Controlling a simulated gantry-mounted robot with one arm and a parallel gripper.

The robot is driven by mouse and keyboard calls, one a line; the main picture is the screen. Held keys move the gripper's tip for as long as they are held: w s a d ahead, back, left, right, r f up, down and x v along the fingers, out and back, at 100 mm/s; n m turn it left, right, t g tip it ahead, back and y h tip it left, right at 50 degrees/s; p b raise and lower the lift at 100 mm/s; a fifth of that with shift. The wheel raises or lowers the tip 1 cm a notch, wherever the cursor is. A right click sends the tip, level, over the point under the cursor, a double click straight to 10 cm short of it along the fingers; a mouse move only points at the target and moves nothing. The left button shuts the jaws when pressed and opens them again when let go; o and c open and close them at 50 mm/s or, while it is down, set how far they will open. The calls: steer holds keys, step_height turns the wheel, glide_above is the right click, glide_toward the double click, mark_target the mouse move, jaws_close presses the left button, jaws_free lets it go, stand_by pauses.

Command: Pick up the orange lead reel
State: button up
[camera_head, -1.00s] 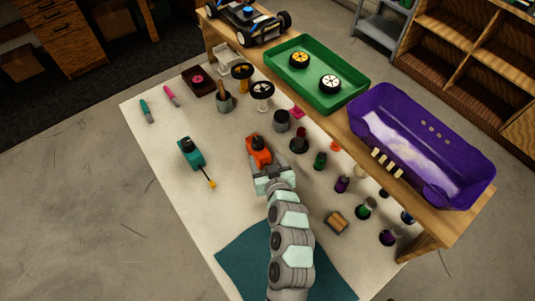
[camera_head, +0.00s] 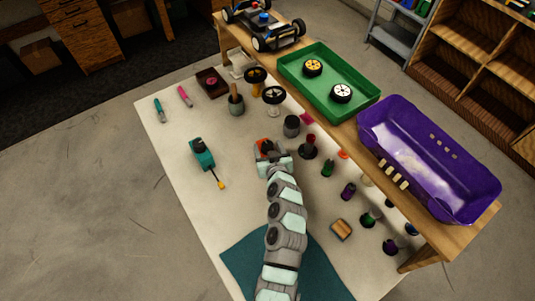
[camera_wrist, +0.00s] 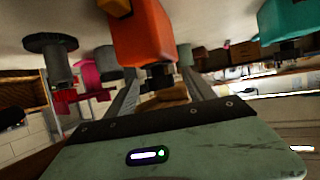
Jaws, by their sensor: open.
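The orange lead reel (camera_head: 261,143) sits on the pale table mat, with a black part on it. My gripper (camera_head: 269,155) is over its near side and hides much of it in the head view. In the wrist view the reel's orange body (camera_wrist: 142,38) shows large at the top, ahead of my open gripper (camera_wrist: 160,82). Its black knob lies between the two finger lines. I cannot tell whether the fingers touch it.
A dark grey cup (camera_head: 291,126) and several small bottles stand to the right. A green tray (camera_head: 312,96) and purple bin (camera_head: 378,150) are on the wooden shelf behind.

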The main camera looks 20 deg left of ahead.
steer(key=shift+w+a+f, duration=0.2)
steer(key=shift+w+a, duration=0.05)
steer(key=shift+w, duration=0.2)
jaws_close()
stand_by(0.5)
